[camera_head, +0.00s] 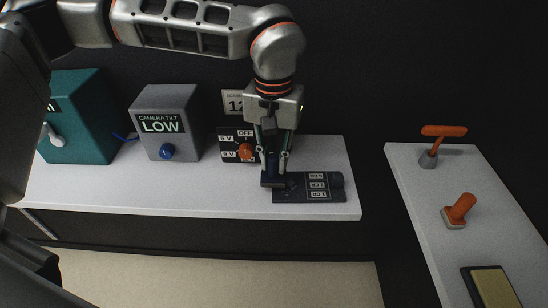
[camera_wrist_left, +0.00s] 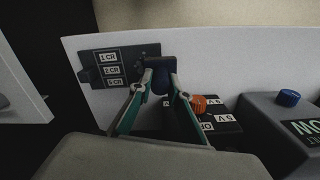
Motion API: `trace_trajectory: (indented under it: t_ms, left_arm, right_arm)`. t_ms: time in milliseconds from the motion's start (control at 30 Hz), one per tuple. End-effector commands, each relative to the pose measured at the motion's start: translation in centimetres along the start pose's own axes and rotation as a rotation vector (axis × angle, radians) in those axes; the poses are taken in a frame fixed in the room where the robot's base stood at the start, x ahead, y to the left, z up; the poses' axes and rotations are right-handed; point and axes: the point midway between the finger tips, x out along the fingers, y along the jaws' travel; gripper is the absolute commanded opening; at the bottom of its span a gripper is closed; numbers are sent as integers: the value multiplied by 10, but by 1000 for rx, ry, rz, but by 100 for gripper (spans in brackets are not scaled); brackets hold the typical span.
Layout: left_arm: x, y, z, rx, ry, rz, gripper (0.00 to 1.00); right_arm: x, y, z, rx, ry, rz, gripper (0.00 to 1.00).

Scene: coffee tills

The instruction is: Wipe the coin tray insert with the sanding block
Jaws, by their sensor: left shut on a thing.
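My left gripper (camera_head: 272,168) comes down from above at the right end of the long white counter. It is shut on a dark blue handle (camera_head: 268,180) at the left end of a dark plate with labels (camera_head: 290,195). The handle also shows between the fingertips in the left wrist view (camera_wrist_left: 160,80). A grey block with an orange handle (camera_head: 455,216), perhaps the sanding block, stands on the right table. A tan panel in a dark frame (camera_head: 490,287), perhaps the coin tray insert, lies nearer on that table, cut by the frame edge. My right gripper is out of view.
An orange T-handled tool (camera_head: 432,150) stands at the back of the right table (camera_head: 410,185). A panel with an orange knob (camera_head: 245,152), a grey LOW box (camera_head: 166,122) and a teal box (camera_head: 75,118) line the counter. A gap separates the two surfaces.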

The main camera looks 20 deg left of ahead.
Motion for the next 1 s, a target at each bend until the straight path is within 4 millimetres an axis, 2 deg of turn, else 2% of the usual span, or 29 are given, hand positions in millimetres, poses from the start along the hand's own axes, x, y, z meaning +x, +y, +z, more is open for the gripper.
trace_trajectory:
  t_ms: [1000]
  left_arm:
    - [16,0,0,0,-1,0,0]
  right_arm:
    - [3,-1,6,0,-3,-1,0]
